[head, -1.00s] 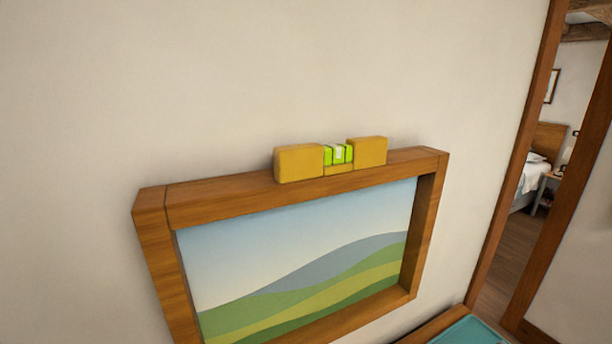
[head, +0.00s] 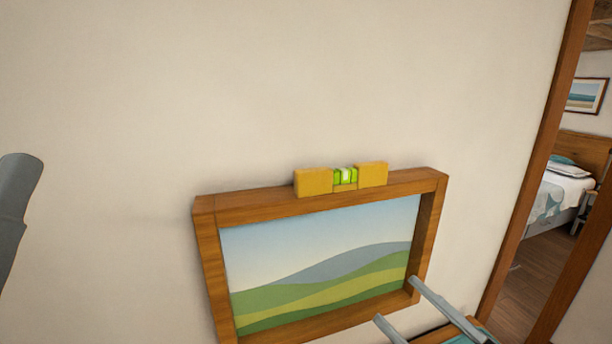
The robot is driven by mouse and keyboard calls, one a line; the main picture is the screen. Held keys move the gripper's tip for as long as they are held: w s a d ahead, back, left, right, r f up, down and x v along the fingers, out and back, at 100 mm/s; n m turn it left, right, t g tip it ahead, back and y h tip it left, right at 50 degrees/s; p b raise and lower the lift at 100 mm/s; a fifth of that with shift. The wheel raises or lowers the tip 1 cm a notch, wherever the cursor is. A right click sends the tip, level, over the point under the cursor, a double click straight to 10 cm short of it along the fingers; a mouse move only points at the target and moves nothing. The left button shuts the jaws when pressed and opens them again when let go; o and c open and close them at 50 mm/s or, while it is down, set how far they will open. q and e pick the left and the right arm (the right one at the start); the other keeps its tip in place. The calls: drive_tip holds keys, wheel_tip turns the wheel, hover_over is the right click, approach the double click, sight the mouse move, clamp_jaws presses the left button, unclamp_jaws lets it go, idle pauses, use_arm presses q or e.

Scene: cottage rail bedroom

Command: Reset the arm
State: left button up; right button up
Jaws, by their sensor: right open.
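My right gripper (head: 395,299) comes in from the bottom edge, in front of the picture frame's lower right corner. Its two grey fingers are spread apart with nothing between them. A grey part at the left edge looks like a link of my left arm; no left fingers show. A wooden picture frame (head: 322,197) with a hill landscape (head: 320,250) is on the wall. A yellow spirit level (head: 314,182) with a green vial (head: 345,176) rests on its top edge, right of the middle. Neither gripper touches the level.
The pale wall (head: 250,80) above and left of the frame is bare. A wooden surface with a teal item (head: 470,330) sits at the bottom right. A doorway at right opens onto a bedroom with a bed (head: 555,195).

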drive_tip(key=s+a+r+n+t+p, duration=0.1)
drive_tip(key=s+a+r+n, duration=0.15)
drive_tip(key=r+n, duration=0.4)
drive_tip(key=s+a+r+n+t+p, duration=0.1)
drive_tip(key=a+r+n, duration=0.3)
drive_tip(key=r, duration=0.5)
use_arm(q)
wheel_tip(320, 180, up, 3)
use_arm(e)
drive_tip(key=s+d+r+n+t+h, duration=0.6)
drive_tip(key=d+r+n+t+h, duration=0.2)
drive_tip(key=h, duration=0.5)
drive_tip(key=shift+d+r+t+h, duration=0.25)
drive_tip(key=shift+d+t, duration=0.35)
drive_tip(key=shift+d, duration=0.5)
